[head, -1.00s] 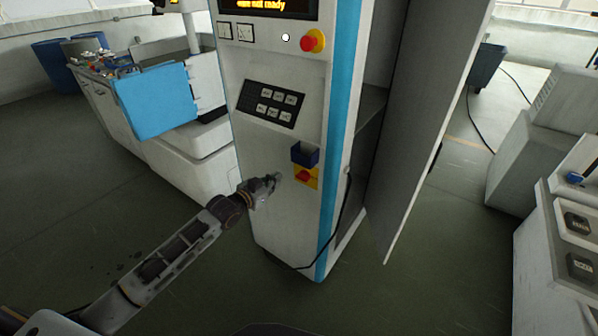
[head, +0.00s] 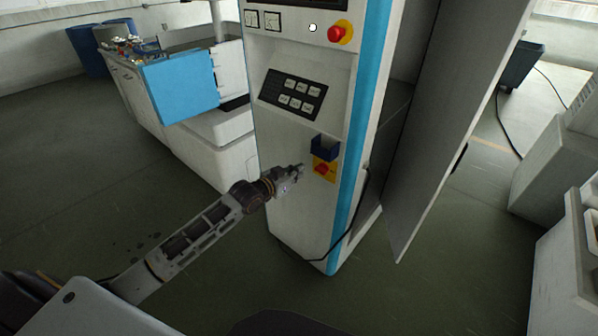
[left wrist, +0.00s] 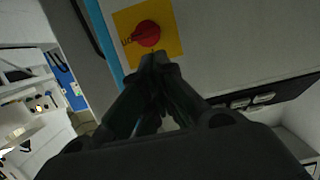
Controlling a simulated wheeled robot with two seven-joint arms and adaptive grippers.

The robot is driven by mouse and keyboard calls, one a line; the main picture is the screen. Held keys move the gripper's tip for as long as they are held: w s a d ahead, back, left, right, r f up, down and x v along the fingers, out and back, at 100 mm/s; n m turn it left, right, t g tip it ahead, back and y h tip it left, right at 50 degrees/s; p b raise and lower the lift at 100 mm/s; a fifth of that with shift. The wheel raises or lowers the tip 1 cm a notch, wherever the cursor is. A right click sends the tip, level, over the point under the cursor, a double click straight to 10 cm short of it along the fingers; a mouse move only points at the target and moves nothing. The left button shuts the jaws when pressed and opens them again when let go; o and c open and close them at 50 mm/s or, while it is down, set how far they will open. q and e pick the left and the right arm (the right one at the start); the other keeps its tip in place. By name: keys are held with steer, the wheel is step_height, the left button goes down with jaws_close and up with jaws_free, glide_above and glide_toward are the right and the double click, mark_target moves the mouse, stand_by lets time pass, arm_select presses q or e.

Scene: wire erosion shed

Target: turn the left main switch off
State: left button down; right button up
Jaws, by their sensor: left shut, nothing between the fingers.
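The main switch is a red rotary knob (head: 321,169) on a yellow plate (head: 330,177), low on the front of the white cabinet (head: 300,220). In the left wrist view the red knob (left wrist: 147,34) sits on its yellow plate (left wrist: 172,42) just beyond the fingertips. My left gripper (head: 299,170) is shut and empty, just left of the plate in the head view. In the left wrist view its fingertips (left wrist: 154,60) are close below the knob; I cannot tell whether they touch it. My right gripper is not in view.
A dark blue box (head: 325,147) is mounted right above the switch. A red emergency knob (head: 340,33) and a keypad (head: 293,94) are higher up. A cable (head: 345,228) hangs at the cabinet's right side, beside an open grey door (head: 440,130). Floor at left is clear.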

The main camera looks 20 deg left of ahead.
mark_target(322, 170)
arm_select(q)
steer(key=x, duration=0.9)
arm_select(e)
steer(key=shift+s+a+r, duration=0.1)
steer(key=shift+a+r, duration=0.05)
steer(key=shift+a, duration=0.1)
arm_select(q)
steer(key=shift+w, duration=0.1)
steer(key=shift+a, duration=0.1)
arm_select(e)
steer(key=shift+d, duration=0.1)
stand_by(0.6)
arm_select(q)
steer(key=shift+w+a+f+n+h+b, duration=0.15)
steer(key=shift+n+h, duration=0.1)
steer(key=shift+n, duration=0.35)
steer(key=shift+s+a+f+n+h+b, duration=0.15)
steer(key=shift+a+n+h, duration=0.1)
steer(key=shift+n, duration=0.35)
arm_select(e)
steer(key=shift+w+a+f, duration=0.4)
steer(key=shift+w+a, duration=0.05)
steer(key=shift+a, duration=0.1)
arm_select(q)
steer(key=shift+w+f, duration=0.1)
steer(key=shift+f, duration=0.05)
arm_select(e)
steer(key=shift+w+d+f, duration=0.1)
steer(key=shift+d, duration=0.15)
